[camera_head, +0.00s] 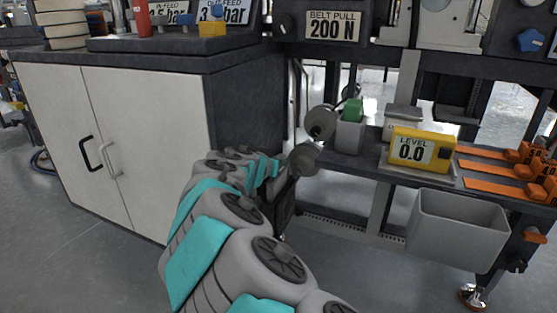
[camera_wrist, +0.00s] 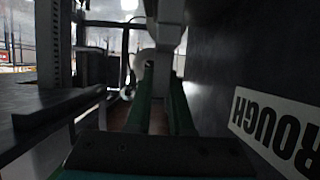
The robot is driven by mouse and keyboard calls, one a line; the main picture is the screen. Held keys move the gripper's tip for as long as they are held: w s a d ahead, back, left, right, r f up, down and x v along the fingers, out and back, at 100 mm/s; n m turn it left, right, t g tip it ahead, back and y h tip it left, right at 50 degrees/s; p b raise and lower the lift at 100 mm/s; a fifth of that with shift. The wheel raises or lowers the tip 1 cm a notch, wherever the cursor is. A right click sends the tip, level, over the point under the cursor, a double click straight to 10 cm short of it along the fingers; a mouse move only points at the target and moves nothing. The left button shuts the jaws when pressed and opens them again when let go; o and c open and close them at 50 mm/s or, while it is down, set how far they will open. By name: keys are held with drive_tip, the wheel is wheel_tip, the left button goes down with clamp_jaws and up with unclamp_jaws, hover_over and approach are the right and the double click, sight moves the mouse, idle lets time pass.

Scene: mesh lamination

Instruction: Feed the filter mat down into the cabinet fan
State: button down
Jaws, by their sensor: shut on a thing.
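My gripper (camera_wrist: 160,78) shows in the wrist view as two green fingers pointing away from the camera. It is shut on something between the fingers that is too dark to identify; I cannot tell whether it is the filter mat. In the head view my arm reaches to the gap between a cabinet and the machine frame, and its own links hide the fingertips. The cabinet (camera_head: 150,150) has pale doors and dark sides. I cannot make out a fan or a filter mat in the head view.
In the wrist view a dark panel with an upside-down "ROUGH" label (camera_wrist: 276,130) stands close on the right, and a dark ledge (camera_wrist: 65,105) lies left. In the head view a yellow level (camera_head: 421,149), a grey bin (camera_head: 455,232) and orange clamps (camera_head: 505,170) are right of my arm.

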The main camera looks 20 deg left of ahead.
drive_tip(key=shift+f, duration=1.75)
drive_tip(key=c, duration=0.7)
unclamp_jaws()
